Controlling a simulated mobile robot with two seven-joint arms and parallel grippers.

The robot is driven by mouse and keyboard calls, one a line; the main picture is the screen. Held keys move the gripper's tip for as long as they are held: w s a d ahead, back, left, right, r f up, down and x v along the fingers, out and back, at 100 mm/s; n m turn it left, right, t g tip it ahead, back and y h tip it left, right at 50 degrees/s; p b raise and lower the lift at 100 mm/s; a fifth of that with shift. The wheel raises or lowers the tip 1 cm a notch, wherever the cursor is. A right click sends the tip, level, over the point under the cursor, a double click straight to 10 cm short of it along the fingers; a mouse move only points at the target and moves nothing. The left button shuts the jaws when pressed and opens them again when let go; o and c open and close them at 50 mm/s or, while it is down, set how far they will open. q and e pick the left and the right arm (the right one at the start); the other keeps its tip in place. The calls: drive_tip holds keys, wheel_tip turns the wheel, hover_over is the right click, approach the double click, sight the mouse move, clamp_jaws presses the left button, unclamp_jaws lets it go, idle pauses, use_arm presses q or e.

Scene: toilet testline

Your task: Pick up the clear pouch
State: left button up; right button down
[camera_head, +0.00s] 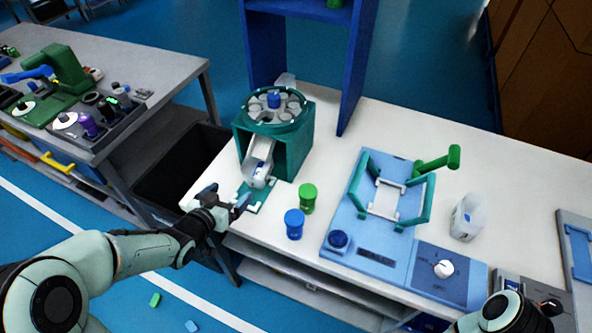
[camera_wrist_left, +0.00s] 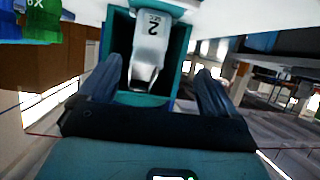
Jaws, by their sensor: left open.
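A pale, see-through pouch-like item (camera_head: 258,175) lies in the chute at the front of a teal dispenser (camera_head: 303,145). In the left wrist view a pale item marked "2" (camera_wrist_left: 150,45) hangs in the teal housing (camera_wrist_left: 180,65), between and beyond my fingers. I cannot tell pouch from chute exactly. Another translucent container (camera_head: 467,216) stands on the table's right. My left gripper (camera_head: 241,203) is at the table's front edge, just in front of the dispenser; its fingers (camera_wrist_left: 155,88) are spread with nothing between them. My right gripper is out of view; only part of that arm shows at bottom right.
A blue fixture with a green handle (camera_head: 373,225) fills the table's middle. A blue post (camera_head: 357,70) rises behind. A black bin (camera_head: 178,172) is left, below table height.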

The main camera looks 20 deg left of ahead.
sight(253, 174)
use_arm(q)
drive_tip(key=x, duration=0.2)
drive_tip(key=b+x, duration=0.1)
drive_tip(key=x, duration=0.2)
drive_tip(key=r+x, duration=0.1)
drive_tip(key=x, duration=0.1)
drive_tip(key=shift+w+d+f+b, duration=0.2)
drive_tip(key=shift+w+d+b, duration=0.2)
drive_tip(key=shift+w, duration=0.15)
drive_tip(key=shift+d+r+x, duration=0.1)
drive_tip(key=shift+d+x, duration=0.05)
drive_tip(key=shift+x, duration=0.8)
drive_tip(key=shift+d+r+x, duration=0.1)
drive_tip(key=shift+d+x, duration=0.05)
drive_tip(key=shift+x, duration=0.85)
drive_tip(key=shift+d+x, duration=0.15)
drive_tip(key=shift+x, duration=0.8)
drive_tip(key=c, duration=1)
